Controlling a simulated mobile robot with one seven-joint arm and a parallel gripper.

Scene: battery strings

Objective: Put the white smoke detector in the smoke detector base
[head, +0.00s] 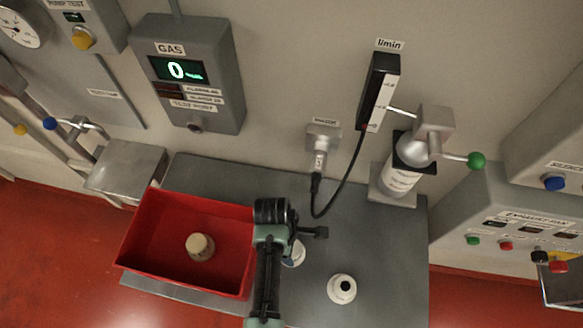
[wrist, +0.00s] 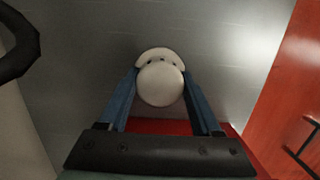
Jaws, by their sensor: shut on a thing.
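My gripper (head: 293,248) is over the grey table. In the wrist view its two blue fingers (wrist: 160,88) are shut on the white smoke detector (wrist: 161,86), a smooth round piece. In the head view only part of the detector (head: 294,258) shows beside my wrist. A white round piece with a dark centre, which looks like the smoke detector base (head: 342,288), sits on the table, right of and nearer than my gripper. In the wrist view a white rim with dark spots (wrist: 153,54), probably this base, shows behind the detector, which hides most of it. The detector appears apart from it.
A red bin (head: 146,232) stands at left on the table (head: 385,250), with a cream round piece (head: 200,247) inside. A black cable (head: 350,180) loops down behind my gripper. A flowmeter (head: 379,92) and a valve with a green knob (head: 476,160) are on the wall.

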